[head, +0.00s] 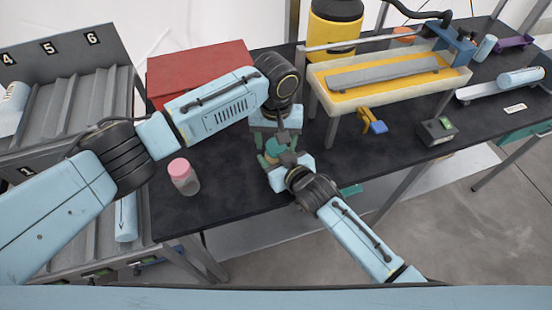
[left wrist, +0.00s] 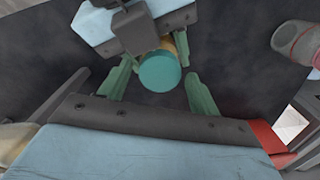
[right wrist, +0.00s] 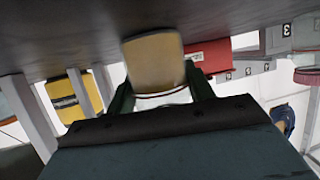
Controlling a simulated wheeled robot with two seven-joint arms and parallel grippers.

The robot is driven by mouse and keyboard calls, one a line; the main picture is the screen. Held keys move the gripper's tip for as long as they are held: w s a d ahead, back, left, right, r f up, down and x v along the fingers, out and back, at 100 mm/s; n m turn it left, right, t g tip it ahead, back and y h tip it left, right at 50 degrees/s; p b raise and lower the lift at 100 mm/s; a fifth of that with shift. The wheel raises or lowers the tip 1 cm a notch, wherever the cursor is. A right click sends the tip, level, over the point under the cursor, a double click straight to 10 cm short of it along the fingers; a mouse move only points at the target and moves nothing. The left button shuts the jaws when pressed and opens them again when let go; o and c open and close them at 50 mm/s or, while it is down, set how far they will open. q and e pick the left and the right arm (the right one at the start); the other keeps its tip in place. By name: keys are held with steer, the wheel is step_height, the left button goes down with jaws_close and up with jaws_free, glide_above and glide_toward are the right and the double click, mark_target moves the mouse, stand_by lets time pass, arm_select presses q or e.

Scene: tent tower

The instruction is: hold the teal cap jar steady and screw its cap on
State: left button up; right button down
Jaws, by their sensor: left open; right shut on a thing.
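The teal cap (head: 277,146) shows from above at the table's front part. In the left wrist view the teal cap (left wrist: 160,73) sits over a tan jar, of which only a sliver shows beside it. My left gripper (left wrist: 160,78) points down over the cap. Its green fingers are open, one on each side, with gaps to the cap. My right gripper (right wrist: 158,88) is shut on the tan jar body (right wrist: 155,60), from the front side. The cap does not show in the right wrist view. Whether the cap is seated on the thread cannot be told.
A pink-lidded jar (head: 183,177) stands on the dark table (head: 228,195), left of the grippers. A red box (head: 200,70) is behind my left arm. A small dark box (head: 437,131) is farther right.

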arm_select(q)
steer(key=shift+f, duration=0.1)
steer(key=c, duration=1)
steer(key=shift+m, duration=1.6)
steer(key=o, duration=1.1)
step_height(320, 180, up, 5)
steer(key=shift+s+d+f, duration=0.1)
steer(key=shift+f, duration=0.1)
steer(key=shift+c, duration=0.5)
